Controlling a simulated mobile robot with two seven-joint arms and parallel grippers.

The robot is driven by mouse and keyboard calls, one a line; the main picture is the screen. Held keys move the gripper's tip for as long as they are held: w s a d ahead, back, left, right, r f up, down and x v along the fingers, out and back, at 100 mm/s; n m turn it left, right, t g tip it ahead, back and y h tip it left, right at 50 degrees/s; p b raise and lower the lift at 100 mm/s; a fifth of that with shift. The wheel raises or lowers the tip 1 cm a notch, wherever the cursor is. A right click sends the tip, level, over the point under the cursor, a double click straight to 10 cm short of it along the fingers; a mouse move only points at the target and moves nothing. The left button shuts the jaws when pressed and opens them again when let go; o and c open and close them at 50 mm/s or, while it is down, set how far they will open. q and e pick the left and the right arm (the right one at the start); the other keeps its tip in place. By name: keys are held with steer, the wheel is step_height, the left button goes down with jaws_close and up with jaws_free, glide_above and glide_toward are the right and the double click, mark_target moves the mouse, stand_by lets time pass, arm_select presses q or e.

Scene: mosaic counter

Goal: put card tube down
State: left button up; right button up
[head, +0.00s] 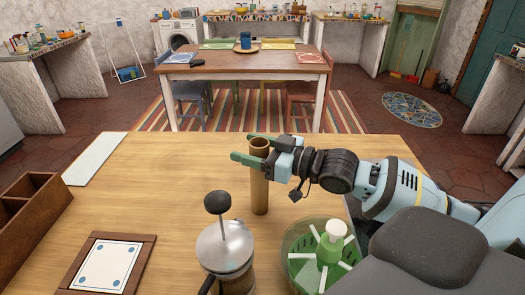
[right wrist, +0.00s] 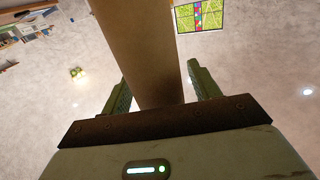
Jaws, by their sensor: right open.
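The brown card tube (head: 260,190) stands upright on the wooden counter (head: 170,190). My right gripper (head: 248,150) is at the upper part of the tube, with its green fingers on either side. In the right wrist view the tube (right wrist: 143,50) rises between the two fingers (right wrist: 160,92), and a gap shows beside the right finger. The gripper is open around the tube. The tube's base appears to rest on the counter. My left gripper does not show.
A metal press with a black knob (head: 225,245) stands in front of the tube. A green spinner bowl (head: 320,252) is at the right front. A framed tile (head: 106,265), a wooden box (head: 30,205) and a white board (head: 96,158) are on the left. The counter left of the tube is clear.

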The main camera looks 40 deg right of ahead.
steer(key=shift+v, duration=1.4)
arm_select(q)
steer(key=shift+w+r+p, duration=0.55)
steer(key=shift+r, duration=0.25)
arm_select(e)
steer(key=shift+v, duration=2.3)
steer(key=shift+o, duration=0.6)
